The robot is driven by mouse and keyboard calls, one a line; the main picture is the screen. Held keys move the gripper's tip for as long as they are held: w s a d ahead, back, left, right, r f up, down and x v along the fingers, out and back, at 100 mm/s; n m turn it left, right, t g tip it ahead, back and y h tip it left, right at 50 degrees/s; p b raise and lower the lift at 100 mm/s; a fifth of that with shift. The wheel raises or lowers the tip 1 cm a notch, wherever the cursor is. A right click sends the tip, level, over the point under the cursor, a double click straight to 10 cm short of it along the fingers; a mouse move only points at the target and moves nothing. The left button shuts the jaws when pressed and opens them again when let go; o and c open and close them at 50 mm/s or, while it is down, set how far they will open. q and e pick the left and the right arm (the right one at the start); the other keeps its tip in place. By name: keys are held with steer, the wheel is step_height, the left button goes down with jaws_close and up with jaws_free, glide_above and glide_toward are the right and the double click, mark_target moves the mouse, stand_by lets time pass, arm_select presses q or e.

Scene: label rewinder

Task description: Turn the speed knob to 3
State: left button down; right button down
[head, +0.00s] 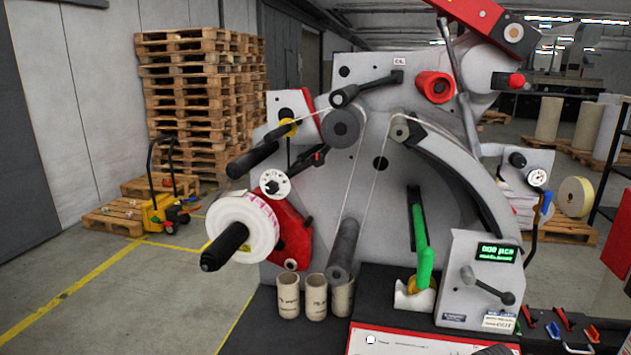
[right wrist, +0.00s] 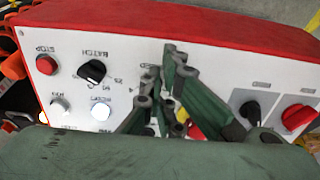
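In the right wrist view a white control panel (right wrist: 215,65) with a red rim fills most of the picture, with its lettering hard to read. A black knob (right wrist: 92,71) with small scale marks around it sits left of centre; I cannot read its setting. My right gripper (right wrist: 160,70) is over the middle of the panel, its dark green fingers close together, to the right of that knob. I cannot tell whether the fingers touch anything, and they hide part of the panel. In the head view the panel (head: 400,342) shows only at the bottom edge. My left gripper is out of view.
A red button (right wrist: 46,64) and two pale buttons are on the panel's left. Another black knob (right wrist: 250,113) and a red knob (right wrist: 298,117) are on its right. The rewinder (head: 350,190) stands behind the panel, with a label roll (head: 243,222) and cardboard cores (head: 316,296).

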steer(key=shift+w+a+r, duration=0.1)
steer(key=shift+w+r, duration=0.15)
steer(key=shift+w, duration=0.05)
steer(key=shift+s+a+f+p, duration=0.15)
steer(key=shift+s+p, duration=0.05)
steer(key=shift+p, duration=0.4)
steer(key=p+v, duration=0.2)
steer(key=shift+s+r, duration=0.15)
steer(key=shift+r, duration=0.2)
steer(key=v, duration=0.3)
steer(key=shift+s, duration=0.15)
steer(key=shift+a+f, duration=0.1)
steer(key=shift+a, duration=0.05)
